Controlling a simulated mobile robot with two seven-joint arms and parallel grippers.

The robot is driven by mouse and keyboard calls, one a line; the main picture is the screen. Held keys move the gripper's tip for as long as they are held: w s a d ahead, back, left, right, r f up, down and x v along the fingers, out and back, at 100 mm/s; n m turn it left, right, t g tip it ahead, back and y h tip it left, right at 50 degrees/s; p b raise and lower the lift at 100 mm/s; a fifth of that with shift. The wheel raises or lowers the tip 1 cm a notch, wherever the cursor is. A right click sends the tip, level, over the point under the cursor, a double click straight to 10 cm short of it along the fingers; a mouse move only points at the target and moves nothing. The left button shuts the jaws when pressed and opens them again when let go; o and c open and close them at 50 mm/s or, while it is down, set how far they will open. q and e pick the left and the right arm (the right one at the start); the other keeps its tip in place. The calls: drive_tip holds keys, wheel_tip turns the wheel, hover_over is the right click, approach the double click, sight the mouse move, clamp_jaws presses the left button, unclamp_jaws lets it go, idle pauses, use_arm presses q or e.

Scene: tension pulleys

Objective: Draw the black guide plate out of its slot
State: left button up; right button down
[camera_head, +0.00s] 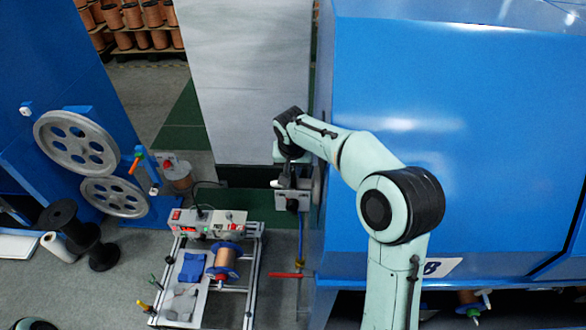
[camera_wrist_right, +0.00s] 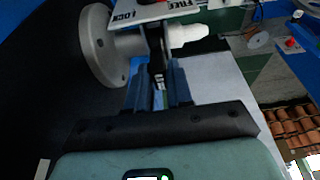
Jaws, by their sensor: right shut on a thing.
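My right gripper (camera_wrist_right: 158,85) reaches down beside the blue machine, its two bluish fingers close together on the dark upright guide plate (camera_wrist_right: 155,48). The plate stands just under a white label plate reading FREE and LOCK (camera_wrist_right: 165,8), between a grey round flange (camera_wrist_right: 100,45) and a white knob (camera_wrist_right: 190,33). How much of the plate sits in its slot cannot be told. In the head view the grey bracket (camera_head: 293,186) shows below my right wrist; the fingers and the guide plate are too small or hidden there. My left gripper is not in view.
The blue machine cabinet (camera_head: 450,110) stands close on the right of my arm. A winding bench with a copper spool (camera_head: 226,257) is at lower left. Grey pulleys (camera_head: 75,143) are on a blue frame at left. A red handle (camera_head: 286,275) juts out below the bracket.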

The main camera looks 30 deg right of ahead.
drive_tip(key=shift+r, duration=1.2)
drive_tip(key=shift+r, duration=0.95)
drive_tip(key=shift+r, duration=2)
